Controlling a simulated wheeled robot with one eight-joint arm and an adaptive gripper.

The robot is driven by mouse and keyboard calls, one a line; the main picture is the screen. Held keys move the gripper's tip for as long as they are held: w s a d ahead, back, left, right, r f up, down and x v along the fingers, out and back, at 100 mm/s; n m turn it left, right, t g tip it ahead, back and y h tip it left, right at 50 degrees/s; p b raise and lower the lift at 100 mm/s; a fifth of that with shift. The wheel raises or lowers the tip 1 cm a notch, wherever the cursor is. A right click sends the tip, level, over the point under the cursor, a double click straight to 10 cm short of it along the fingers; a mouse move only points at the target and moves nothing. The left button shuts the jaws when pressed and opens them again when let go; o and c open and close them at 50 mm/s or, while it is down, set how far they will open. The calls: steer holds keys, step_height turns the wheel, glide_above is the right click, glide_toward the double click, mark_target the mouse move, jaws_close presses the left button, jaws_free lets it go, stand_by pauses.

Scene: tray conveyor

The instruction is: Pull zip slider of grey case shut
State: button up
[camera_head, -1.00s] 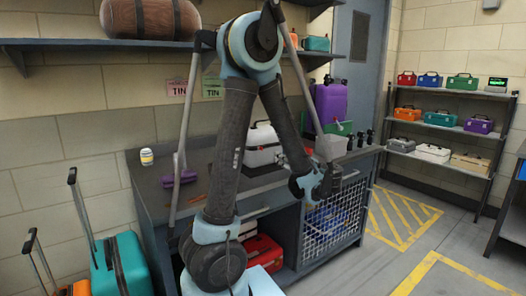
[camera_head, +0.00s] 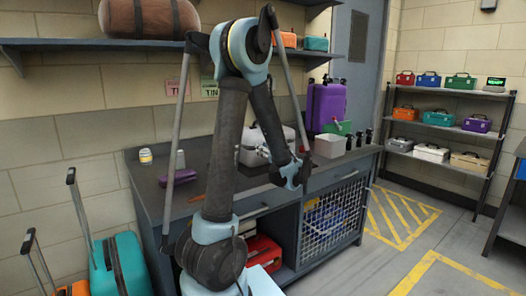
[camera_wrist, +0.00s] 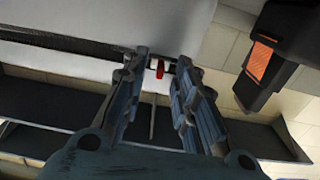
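The pale grey case (camera_head: 249,158) stands on the workbench, partly hidden behind my arm. In the wrist view a broad pale surface, apparently the case (camera_wrist: 90,25), fills the top left. A small red tab (camera_wrist: 160,70), which looks like the zip slider, shows in the gap between my fingertips, by a dark line at the pale surface's edge. My gripper (camera_wrist: 165,62) is open, with a clear gap between the ribbed fingers. I cannot tell whether either finger touches the tab. In the head view my gripper (camera_head: 267,153) is in front of the case's right part.
A grey bin (camera_head: 330,146), a purple suitcase (camera_head: 328,104) and dark bottles (camera_head: 358,138) stand to the right on the workbench (camera_head: 222,178). A shelf (camera_head: 90,42) runs above. In the wrist view a dark object with an orange patch (camera_wrist: 262,60) is at upper right.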

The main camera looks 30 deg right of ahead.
steer(key=shift+w, duration=0.55)
jaws_close()
steer(key=d, duration=0.6)
steer(key=w+d, duration=0.1)
steer(key=d, duration=1.3)
steer(key=shift+w+d, duration=0.2)
steer(key=shift+d, duration=0.05)
